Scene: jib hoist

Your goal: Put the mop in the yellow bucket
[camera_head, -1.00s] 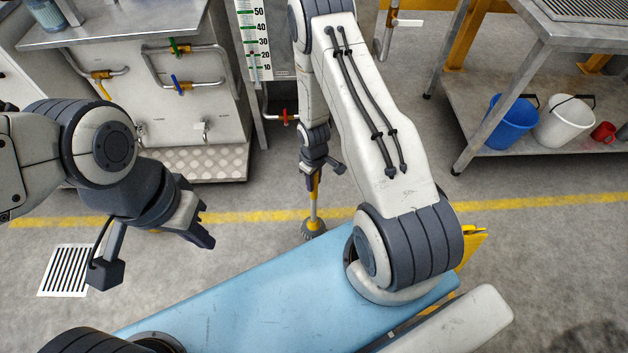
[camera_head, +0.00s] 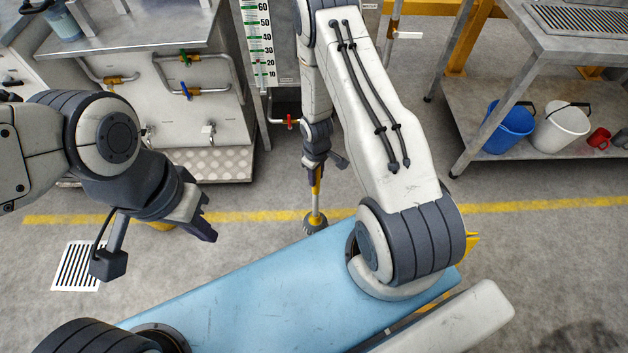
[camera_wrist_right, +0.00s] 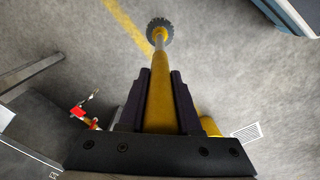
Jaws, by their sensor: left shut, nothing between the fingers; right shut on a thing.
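The mop has a yellow and pale handle (camera_head: 317,190) and a dark round head (camera_head: 315,222), low near the floor beyond my blue base. My right gripper (camera_head: 316,172) is shut on its handle. In the right wrist view the handle (camera_wrist_right: 159,100) runs between the fingers of my right gripper (camera_wrist_right: 159,78), with the bristly head (camera_wrist_right: 160,28) at the far end. A yellow piece (camera_head: 160,226), probably the yellow bucket, shows below my left forearm, mostly hidden; it seems to show in the wrist view (camera_wrist_right: 210,126) too. My left gripper (camera_head: 208,230) is shut and empty, above the floor.
A metal bench with pipes and valves (camera_head: 180,85) stands at the back left. A blue bucket (camera_head: 510,128), a white bucket (camera_head: 561,125) and a red mug (camera_head: 598,138) stand on a low shelf at right. A floor drain (camera_head: 78,265) lies at left. Floor around the mop is clear.

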